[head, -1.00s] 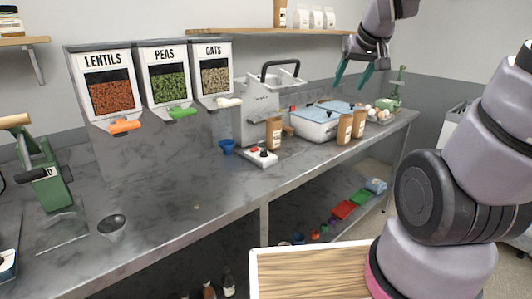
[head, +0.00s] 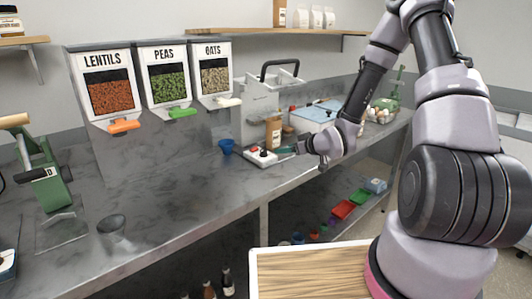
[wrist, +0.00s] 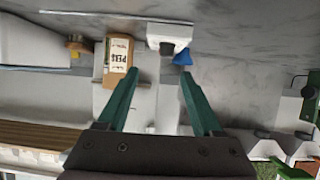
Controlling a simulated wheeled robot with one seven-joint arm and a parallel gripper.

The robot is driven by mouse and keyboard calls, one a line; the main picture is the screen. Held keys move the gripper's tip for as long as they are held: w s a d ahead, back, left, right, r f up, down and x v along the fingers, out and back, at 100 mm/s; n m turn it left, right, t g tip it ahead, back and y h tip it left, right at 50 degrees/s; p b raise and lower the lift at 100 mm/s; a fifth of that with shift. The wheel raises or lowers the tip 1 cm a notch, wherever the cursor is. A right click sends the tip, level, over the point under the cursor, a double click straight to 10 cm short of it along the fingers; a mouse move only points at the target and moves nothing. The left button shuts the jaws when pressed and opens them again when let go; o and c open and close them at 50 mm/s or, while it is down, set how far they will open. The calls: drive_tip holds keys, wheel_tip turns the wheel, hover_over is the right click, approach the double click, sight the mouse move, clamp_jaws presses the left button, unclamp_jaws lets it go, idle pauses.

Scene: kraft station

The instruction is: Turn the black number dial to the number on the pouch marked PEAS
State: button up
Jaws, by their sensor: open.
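The black number dial (head: 264,154) sits on a small white box (head: 252,158) with a red part, on the counter. In the wrist view the white box (wrist: 168,32) lies ahead of the fingers; the dial's numbers are not readable. A brown pouch (head: 273,133) stands behind the box. In the wrist view the pouch (wrist: 118,62) has a white label that seems to read PEAS upside down; its number is too small to read. My gripper (head: 286,150) has its green fingers just right of the dial. It is open and empty in the wrist view (wrist: 159,72).
A blue funnel-like cup (head: 226,146) stands just left of the white box. A grey machine with a black handle (head: 280,70) is behind.

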sight(265, 151)
drive_tip(key=shift+s+a+f, duration=0.1)
drive_tip(key=shift+a+f, duration=0.35)
drive_tip(key=shift+a, duration=0.1)
drive_tip(key=shift+w+a+f+t+y, duration=0.1)
drive_tip(key=shift+w+a+t+y, duration=0.1)
drive_tip(key=shift+a+t+y, duration=0.1)
drive_tip(key=x, duration=1)
drive_tip(key=shift+d, duration=0.1)
drive_tip(key=shift+c, duration=0.4)
clamp_jaws()
